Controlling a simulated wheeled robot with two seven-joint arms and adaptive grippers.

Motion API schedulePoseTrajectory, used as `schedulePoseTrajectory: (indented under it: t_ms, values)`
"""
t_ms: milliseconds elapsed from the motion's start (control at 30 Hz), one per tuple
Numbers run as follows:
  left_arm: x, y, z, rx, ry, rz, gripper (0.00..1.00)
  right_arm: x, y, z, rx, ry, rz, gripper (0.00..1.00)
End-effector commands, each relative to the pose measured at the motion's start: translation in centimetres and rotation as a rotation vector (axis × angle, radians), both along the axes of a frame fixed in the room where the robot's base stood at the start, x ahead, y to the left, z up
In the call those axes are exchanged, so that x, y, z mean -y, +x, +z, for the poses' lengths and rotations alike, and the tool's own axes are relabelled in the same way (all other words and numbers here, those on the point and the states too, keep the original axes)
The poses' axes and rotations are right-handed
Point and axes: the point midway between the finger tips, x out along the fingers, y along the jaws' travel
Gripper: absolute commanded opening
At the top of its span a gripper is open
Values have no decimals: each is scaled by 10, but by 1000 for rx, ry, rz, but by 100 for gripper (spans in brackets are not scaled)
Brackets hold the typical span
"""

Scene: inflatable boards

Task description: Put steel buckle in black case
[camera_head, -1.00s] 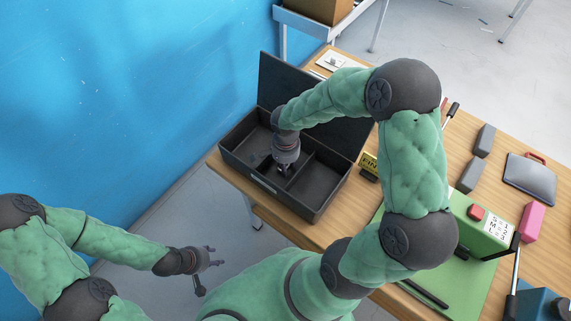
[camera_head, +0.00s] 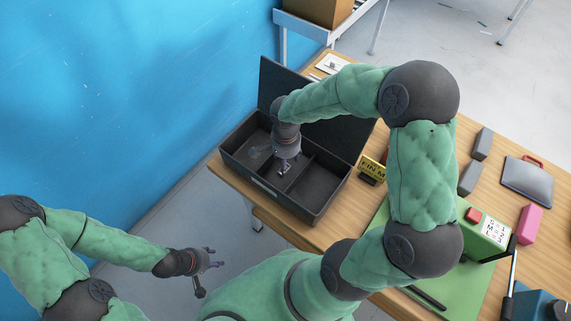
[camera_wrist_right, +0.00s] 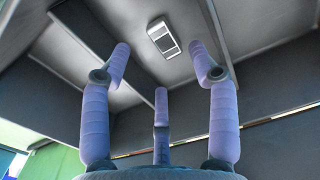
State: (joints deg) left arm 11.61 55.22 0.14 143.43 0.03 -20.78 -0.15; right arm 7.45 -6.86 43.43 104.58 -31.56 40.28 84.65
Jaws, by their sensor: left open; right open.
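The black case (camera_head: 318,206) stands open at the table's left end, its lid up at the back and its inside split by dividers. The steel buckle (camera_wrist_right: 163,38), a small silver rectangular frame, lies on the floor of the case in the right wrist view, apart from my fingers. I cannot make it out in the head view. My right gripper (camera_head: 286,167) is open and empty above the case; its spread fingers also show in the right wrist view (camera_wrist_right: 161,95). My left gripper (camera_head: 210,262) is open and empty over the floor, left of the table.
A yellow sign (camera_head: 372,168) stands right of the case. A green machine with a red button (camera_head: 474,214), a pink block (camera_head: 530,222), grey blocks (camera_head: 470,178) and a grey tablet-like case (camera_head: 529,180) fill the table's right side. A blue wall (camera_head: 120,100) is at left.

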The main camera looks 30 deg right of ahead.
Motion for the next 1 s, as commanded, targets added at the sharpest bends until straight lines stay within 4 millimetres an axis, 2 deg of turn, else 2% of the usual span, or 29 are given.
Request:
schedulePoseTrajectory:
  t_ms: [33, 100, 333, 500, 867, 1000]
  values:
    - [0, 0, 5, 0, 0, 0, 45, 0, 0, 14, 3, 0, 1, 60]
    - [0, 0, 8, 0, 0, 0, 45, 0, 0, 28, 4, -1, 1, 60]
    - [0, 0, 15, 0, 0, 0, 45, 0, 0, 61, 1, 0, 1, 60]
    - [0, 0, 17, 0, 0, 0, 45, -1, -1, 70, -2, 0, 2, 60]
    - [0, 0, 18, 0, 0, 0, 45, 0, -1, 72, -1, 1, 1, 60]
    - [0, 0, 30, 0, 0, 0, 45, 0, -1, 84, -1, 1, 1, 60]
